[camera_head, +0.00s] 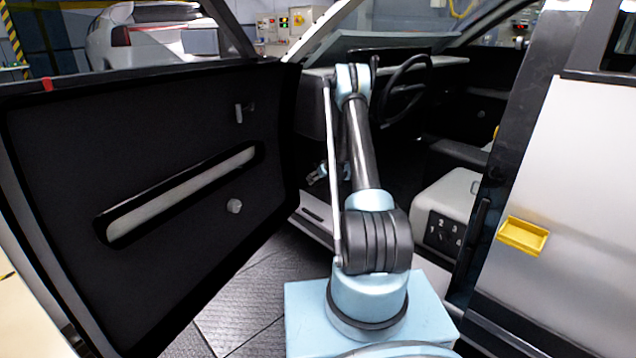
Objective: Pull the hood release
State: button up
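My arm reaches from its light blue base into the open door gap of the car. The upper part of the arm stands in front of the dashboard. What looks like my gripper (318,176) shows small and dark low beside the arm, near the footwell at the door hinge side. Its fingers are too small to tell open from shut. I cannot make out the hood release; the dark area under the dashboard (312,104) is partly hidden by my arm.
The open car door (70,165) fills the left. The steering wheel (405,88) is behind my arm. A white seat base (447,200) with numbered buttons stands right of it. The silver rear door (570,170) with a yellow handle (522,236) bounds the right.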

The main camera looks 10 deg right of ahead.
jog(key=shift+x, duration=1)
jog(key=shift+c, duration=0.2)
jog(key=c, duration=1.5)
jog(key=shift+o, duration=0.2)
jog(key=shift+a, duration=0.1)
